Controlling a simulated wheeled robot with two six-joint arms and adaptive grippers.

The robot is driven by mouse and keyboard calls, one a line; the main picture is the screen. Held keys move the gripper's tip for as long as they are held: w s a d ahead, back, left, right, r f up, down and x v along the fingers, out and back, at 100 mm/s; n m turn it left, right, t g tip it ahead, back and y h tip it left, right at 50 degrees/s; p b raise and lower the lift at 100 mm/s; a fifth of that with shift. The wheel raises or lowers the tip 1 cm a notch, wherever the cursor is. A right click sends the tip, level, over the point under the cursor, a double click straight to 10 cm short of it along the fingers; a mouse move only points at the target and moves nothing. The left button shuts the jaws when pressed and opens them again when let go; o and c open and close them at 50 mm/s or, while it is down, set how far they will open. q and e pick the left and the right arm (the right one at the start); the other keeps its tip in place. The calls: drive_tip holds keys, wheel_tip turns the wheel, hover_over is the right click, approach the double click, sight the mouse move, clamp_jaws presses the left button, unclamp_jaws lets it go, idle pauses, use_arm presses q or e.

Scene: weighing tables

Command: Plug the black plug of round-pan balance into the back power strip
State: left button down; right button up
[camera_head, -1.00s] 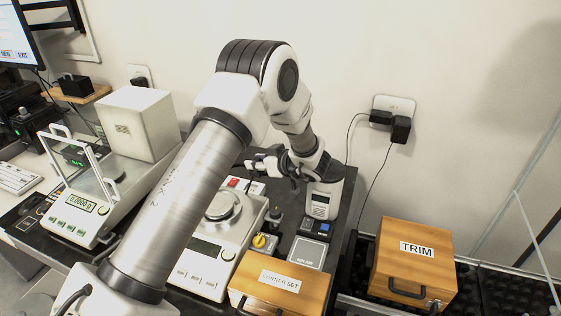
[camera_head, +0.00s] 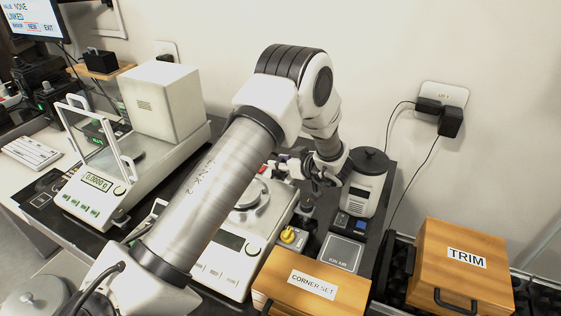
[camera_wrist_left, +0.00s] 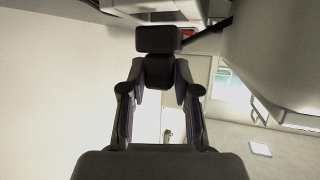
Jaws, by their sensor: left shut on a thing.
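My left gripper (camera_head: 283,168) is behind the round-pan balance (camera_head: 222,268), above the back of the table. In the left wrist view, its fingers (camera_wrist_left: 157,80) are shut on a black plug (camera_wrist_left: 158,40). The plug's dark cord runs off to the upper right there. The balance has a round metal pan (camera_head: 246,194) and a display at its front. The back power strip is mostly hidden behind my arm and gripper in the head view. A small red part (camera_wrist_left: 188,33) shows beside the plug. I cannot tell whether the plug touches a socket. My right gripper is not in view.
A glass-shielded balance (camera_head: 98,205) stands at left. A white-grey device (camera_head: 366,185) stands close right of my gripper. Wooden boxes marked CORNER SET (camera_head: 315,285) and TRIM (camera_head: 465,262) are in front and at right. A wall outlet (camera_head: 444,93) holds black plugs.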

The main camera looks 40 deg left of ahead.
use_arm(q)
drive_tip(key=shift+f, duration=0.1)
drive_tip(key=shift+d+p, duration=0.15)
drive_tip(key=shift+p, duration=0.2)
idle(0.6)
idle(0.4)
drive_tip(key=shift+f, duration=0.3)
drive_tip(key=c, duration=0.9)
unclamp_jaws()
drive_tip(key=shift+o, duration=0.2)
